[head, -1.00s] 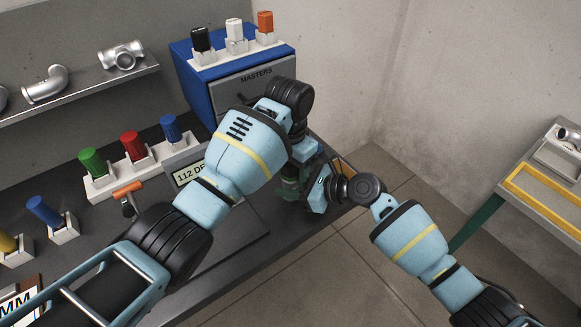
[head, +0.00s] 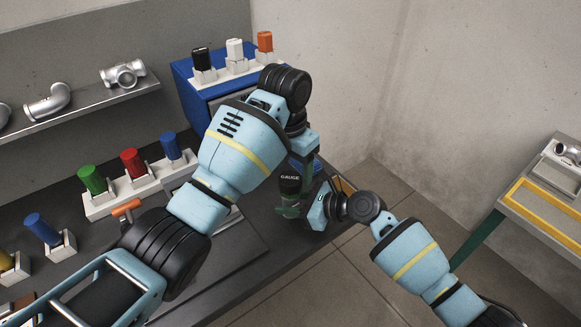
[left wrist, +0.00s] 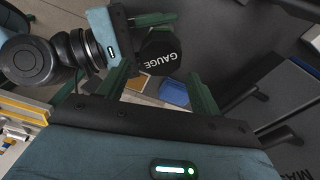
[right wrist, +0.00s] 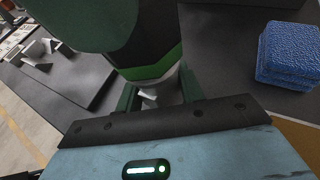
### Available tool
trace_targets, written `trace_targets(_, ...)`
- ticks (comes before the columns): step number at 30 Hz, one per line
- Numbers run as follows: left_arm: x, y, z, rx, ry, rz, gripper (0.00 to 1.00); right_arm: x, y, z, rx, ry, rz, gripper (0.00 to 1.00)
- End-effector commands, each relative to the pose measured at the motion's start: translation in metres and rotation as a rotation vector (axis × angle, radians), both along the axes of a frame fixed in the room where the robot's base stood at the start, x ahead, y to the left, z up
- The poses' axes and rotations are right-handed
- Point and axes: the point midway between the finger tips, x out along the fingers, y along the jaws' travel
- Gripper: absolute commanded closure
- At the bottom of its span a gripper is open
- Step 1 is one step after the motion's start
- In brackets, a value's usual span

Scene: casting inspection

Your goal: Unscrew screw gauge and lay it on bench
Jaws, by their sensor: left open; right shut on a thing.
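The screw gauge (head: 290,181) has a black body lettered GAUGE and stands near the bench's front right edge. In the left wrist view the gauge (left wrist: 160,57) lies just beyond my spread fingers. My left gripper (head: 302,166) is open and empty, just above the gauge. My right gripper (head: 292,208) is low beside the gauge, shut on a silvery part, seemingly a casting (right wrist: 158,92), under the gauge's green band. This part is mostly hidden. The gauge still sits on it; the thread is not visible. The bench (head: 245,275) is dark grey.
Green, red and blue plugs stand in a white rack (head: 120,200) on the bench. A blue cabinet (head: 195,95) stands behind. A side table (head: 545,215) is at right.

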Motion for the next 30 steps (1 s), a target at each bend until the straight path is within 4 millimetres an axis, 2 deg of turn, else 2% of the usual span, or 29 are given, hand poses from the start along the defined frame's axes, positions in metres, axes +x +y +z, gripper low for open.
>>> trace_targets(1, 0.007, -0.002, 0.011, -0.032, -0.028, -0.005, 0.35, 0.001, 0.0, 0.003, 0.004, -0.004, 0.0, 1.0)
trace_targets(12, 0.003, -0.008, 0.023, 0.04, -0.084, -0.725, 0.35, 0.001, 0.0, 0.003, 0.004, -0.004, 0.0, 1.0)
trace_targets(24, -0.006, -0.001, 0.024, 0.086, -0.068, -1.467, 0.35, 0.001, 0.0, 0.003, 0.004, -0.004, 0.0, 1.0)
trace_targets(30, -0.01, 0.004, 0.022, 0.083, -0.05, -1.697, 0.35, 0.001, 0.0, 0.003, 0.004, -0.004, 0.0, 1.0)
